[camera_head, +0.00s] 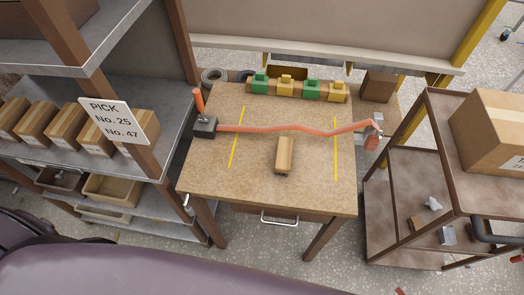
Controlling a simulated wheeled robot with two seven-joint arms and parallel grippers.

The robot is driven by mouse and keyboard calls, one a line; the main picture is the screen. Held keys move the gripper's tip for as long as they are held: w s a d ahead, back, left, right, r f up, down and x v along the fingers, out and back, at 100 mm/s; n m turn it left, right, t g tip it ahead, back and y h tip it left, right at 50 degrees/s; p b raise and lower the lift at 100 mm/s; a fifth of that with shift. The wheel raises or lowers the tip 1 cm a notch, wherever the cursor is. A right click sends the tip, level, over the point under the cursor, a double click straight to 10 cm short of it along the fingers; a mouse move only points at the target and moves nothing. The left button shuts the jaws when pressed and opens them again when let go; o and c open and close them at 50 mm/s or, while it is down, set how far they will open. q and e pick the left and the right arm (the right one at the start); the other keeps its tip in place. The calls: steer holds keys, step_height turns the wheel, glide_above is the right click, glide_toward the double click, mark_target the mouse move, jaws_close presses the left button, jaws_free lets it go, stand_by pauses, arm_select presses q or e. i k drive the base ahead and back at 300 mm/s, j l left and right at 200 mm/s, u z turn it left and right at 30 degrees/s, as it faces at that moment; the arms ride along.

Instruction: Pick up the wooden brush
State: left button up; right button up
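A small light-brown wooden block, which looks like the wooden brush (284,154), lies on the wooden worktable (220,167). It sits near the middle of the tabletop, between two yellow lines, with its long side running front to back. Its lower end looks darker; bristles are too small to tell. Nothing is touching it. Neither of my grippers is in view.
An orange strap (265,129) crosses the table behind the brush, from a dark block with an orange handle (198,100) to a metal end (373,138) past the right edge. Green and yellow pieces line the back. Shelves (165,90) stand left, a cart (405,165) right.

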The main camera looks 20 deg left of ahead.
mark_target(285, 144)
steer(key=l+u, duration=0.2)
steer(key=u, duration=0.25)
steer(key=l+u, duration=0.15)
steer(key=u, duration=0.3)
steer(key=k+l+u, duration=0.1)
steer(key=u, duration=0.4)
steer(key=k+l+u, duration=0.1)
steer(key=u, duration=0.35)
steer(key=k+l, duration=0.25)
steer(key=i+l, duration=0.1)
steer(key=i, duration=0.2)
